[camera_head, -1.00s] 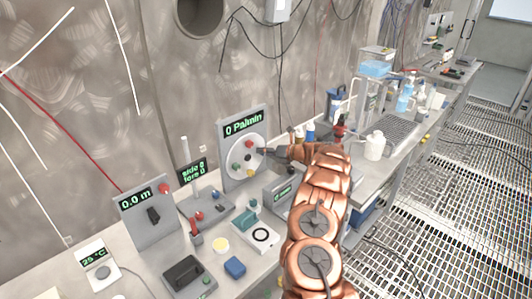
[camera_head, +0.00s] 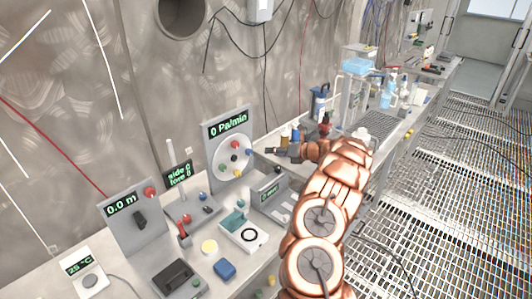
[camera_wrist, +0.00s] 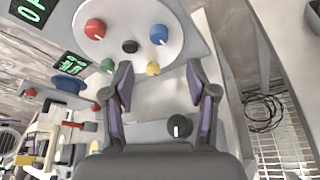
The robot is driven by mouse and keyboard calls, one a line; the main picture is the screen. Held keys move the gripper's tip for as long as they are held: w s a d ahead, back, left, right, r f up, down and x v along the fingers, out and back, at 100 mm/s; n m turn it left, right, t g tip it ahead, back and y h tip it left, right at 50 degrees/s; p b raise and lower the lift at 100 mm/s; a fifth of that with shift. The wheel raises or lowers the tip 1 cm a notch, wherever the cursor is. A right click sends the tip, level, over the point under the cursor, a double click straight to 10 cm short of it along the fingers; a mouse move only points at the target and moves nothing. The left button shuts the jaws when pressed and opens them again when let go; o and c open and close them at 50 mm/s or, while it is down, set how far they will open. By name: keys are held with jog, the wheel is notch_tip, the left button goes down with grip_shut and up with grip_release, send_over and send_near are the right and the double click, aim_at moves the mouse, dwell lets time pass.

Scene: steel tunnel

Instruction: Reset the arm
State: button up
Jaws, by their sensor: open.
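My copper arm reaches up from the lower right in the head view. My gripper (camera_head: 277,152) is at its end, to the right of the panel reading "0 Pa/min" (camera_head: 229,146). In the wrist view my gripper (camera_wrist: 161,98) has its two fingers spread apart with nothing between them. The panel's white round face (camera_wrist: 130,30) with red, blue, green, yellow and black knobs lies beyond the fingertips. The fingers appear apart from the knobs.
A panel reading "0.0 m" (camera_head: 136,217), a blue block (camera_head: 225,269) and a white box with a black ring (camera_head: 244,233) stand on the bench. Bottles and a stand (camera_head: 353,88) crowd the far bench. The grated floor (camera_head: 450,170) at right is mostly clear.

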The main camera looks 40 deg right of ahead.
jog(key=shift+s+d+r, duration=0.15)
jog(key=shift+s, duration=0.25)
